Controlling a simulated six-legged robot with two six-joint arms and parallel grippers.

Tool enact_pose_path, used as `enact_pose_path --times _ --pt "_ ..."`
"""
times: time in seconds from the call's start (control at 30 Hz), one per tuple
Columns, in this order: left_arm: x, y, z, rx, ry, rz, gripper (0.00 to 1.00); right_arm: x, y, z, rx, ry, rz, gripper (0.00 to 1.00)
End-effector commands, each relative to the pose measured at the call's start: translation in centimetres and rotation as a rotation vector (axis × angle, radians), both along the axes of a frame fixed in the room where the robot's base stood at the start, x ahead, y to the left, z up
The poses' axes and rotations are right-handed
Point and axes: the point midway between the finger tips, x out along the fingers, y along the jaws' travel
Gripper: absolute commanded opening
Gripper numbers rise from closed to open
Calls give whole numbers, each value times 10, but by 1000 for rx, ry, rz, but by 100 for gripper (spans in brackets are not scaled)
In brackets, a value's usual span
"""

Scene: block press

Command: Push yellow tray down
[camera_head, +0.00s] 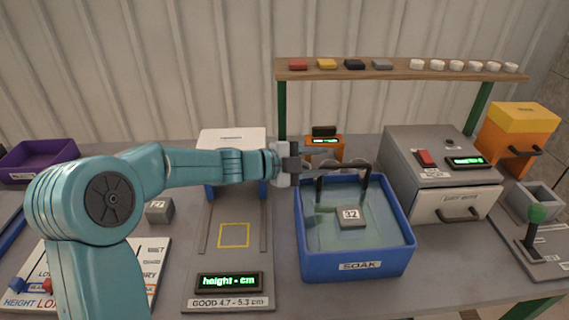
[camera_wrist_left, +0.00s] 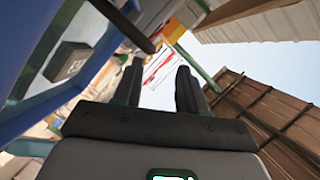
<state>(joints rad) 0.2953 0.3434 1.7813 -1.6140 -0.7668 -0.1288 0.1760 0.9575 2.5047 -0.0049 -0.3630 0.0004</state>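I cannot make out a clear yellow tray. A blue tub marked SOAK (camera_head: 352,264) holds clear liquid and a grey block marked 32 (camera_head: 353,217). Two dark upright handles (camera_head: 366,180) rise at the tub's back. My left gripper (camera_head: 322,168) is above the tub's back left, pointing right, close to the handles; I cannot tell if it touches them. In the left wrist view, its two dark fingers (camera_wrist_left: 158,88) are apart with nothing between them. The block (camera_wrist_left: 66,61) shows at left there. My right gripper is not in view.
A grey machine with a drawer (camera_head: 455,204) and a yellow-topped orange box (camera_head: 518,130) stand right. A height gauge (camera_head: 228,303) is left of the tub, beside another grey block (camera_head: 159,212). A wooden shelf (camera_head: 400,73) with coloured pieces spans behind.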

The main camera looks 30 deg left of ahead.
Motion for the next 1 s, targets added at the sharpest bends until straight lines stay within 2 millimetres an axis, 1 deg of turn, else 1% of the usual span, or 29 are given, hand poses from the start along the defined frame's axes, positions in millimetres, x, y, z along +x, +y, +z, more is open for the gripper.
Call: enact_pose_path --times 0.03,0.2,0.3,0.4,0.5,0.6,1.0 --pt "-11 12 4 1 -2 7 40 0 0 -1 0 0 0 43" --pt "-45 37 12 2 0 6 40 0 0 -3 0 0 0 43" --pt "-61 49 16 3 2 5 40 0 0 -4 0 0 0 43" --pt "-71 57 19 2 2 4 40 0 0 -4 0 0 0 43" --pt "-78 62 21 0 3 2 40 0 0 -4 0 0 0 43" --pt "-81 63 21 0 3 1 40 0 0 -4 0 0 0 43" --pt "-81 63 21 0 3 0 40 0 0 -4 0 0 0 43"
